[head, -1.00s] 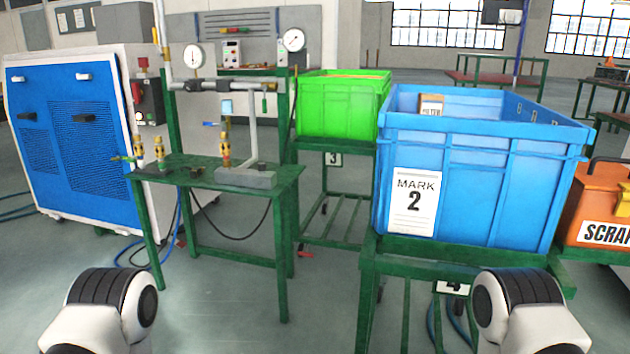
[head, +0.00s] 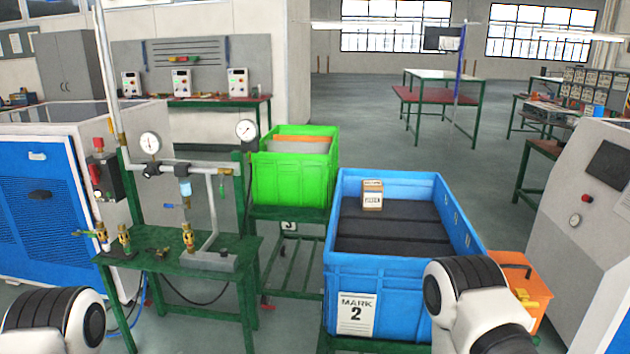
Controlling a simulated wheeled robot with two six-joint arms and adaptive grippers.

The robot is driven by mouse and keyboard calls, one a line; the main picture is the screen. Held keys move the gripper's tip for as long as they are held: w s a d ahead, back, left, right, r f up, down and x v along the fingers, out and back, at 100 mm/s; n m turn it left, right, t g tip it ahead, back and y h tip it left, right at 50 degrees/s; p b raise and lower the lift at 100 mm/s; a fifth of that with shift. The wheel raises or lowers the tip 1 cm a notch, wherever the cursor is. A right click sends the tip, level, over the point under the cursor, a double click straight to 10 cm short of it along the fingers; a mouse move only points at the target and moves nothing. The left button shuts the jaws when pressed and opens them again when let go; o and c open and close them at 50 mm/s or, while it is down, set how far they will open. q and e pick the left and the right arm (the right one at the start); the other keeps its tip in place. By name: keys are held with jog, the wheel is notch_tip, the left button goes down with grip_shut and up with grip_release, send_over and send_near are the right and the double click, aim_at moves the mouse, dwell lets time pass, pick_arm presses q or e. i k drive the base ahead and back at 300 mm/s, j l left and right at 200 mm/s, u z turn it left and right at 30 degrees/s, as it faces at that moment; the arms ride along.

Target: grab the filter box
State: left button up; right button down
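The filter box (head: 372,195) is a small tan and white carton with dark lettering. It stands upright inside the large blue crate (head: 352,262), near the crate's back left part. The crate has a "MARK 2" label on its front. Parts of both my arms show at the bottom corners of the head view, the right one overlapping the crate's front right side. Neither gripper is in view.
A green bin (head: 291,178) stands behind and left of the blue crate. A green pipe-test table (head: 180,268) with gauges and brass valves is at left. An orange scrap box (head: 520,285) sits right of the crate. A grey machine (head: 590,215) stands at far right.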

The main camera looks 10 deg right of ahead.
aim_at(371, 198)
jog(key=l+u, duration=0.15)
jog(key=l, duration=0.45)
jog(key=l+u, duration=0.2)
jog(key=l, duration=0.4)
jog(key=l+u, duration=0.15)
jog(key=l, duration=0.5)
jog(key=l+u, duration=0.15)
jog(key=l, duration=0.45)
jog(key=k+l+u, duration=0.15)
jog(key=l, duration=0.45)
jog(key=k+l+u, duration=0.2)
jog(key=l, duration=0.4)
jog(key=i, duration=0.1)
